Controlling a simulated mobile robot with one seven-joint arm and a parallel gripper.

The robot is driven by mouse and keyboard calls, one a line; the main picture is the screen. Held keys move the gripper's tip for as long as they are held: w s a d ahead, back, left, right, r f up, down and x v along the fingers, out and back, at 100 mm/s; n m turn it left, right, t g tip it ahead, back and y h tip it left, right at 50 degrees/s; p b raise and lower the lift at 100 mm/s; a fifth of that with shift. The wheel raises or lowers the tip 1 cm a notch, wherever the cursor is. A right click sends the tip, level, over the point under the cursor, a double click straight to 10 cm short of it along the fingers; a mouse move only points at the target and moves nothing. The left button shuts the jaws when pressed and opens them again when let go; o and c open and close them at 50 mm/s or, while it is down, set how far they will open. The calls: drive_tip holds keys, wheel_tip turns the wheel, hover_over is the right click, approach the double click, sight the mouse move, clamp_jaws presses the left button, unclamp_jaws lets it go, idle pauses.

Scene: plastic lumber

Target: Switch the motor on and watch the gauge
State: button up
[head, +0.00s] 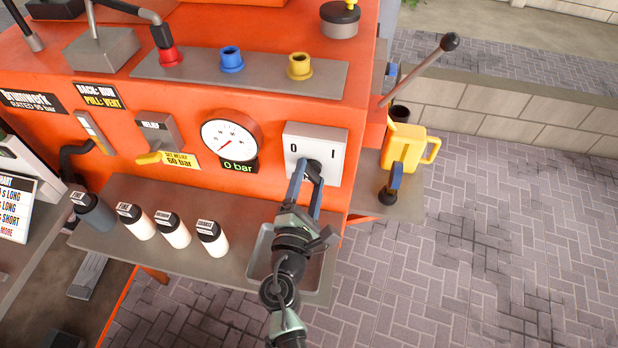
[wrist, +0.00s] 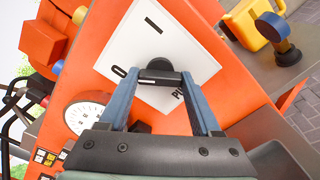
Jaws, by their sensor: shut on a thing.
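The motor switch is a white plate (head: 328,146) marked 0 and I on the front of the orange machine, with a dark knob at its middle. It also shows in the wrist view (wrist: 185,45). My gripper (head: 308,177) is at the plate, its two blue fingers shut on the black knob (wrist: 158,72). In the head view the fingers partly hide the knob, so I cannot tell its exact setting. The round white gauge (head: 228,138) is just left of the switch. Its small display reads 0 bar. The gauge is partly in the wrist view (wrist: 82,115).
A relief lever with a yellow handle (head: 149,158) is left of the gauge. Several labelled bottles (head: 172,230) stand on the shelf below. A metal tray (head: 262,256) lies under my gripper. A yellow can (head: 402,150) stands right of the machine. Paving at the right is clear.

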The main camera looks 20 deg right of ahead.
drive_tip(key=shift+f, duration=0.1)
drive_tip(key=m+b, duration=0.2)
drive_tip(key=b, duration=0.1)
drive_tip(key=shift+f+m, duration=0.15)
drive_tip(key=shift+m, duration=0.25)
drive_tip(key=m+b, duration=0.9)
drive_tip(key=shift+m+b, duration=0.7)
drive_tip(key=shift+m, duration=0.3)
drive_tip(key=shift+r, duration=0.25)
drive_tip(key=o, duration=1.4)
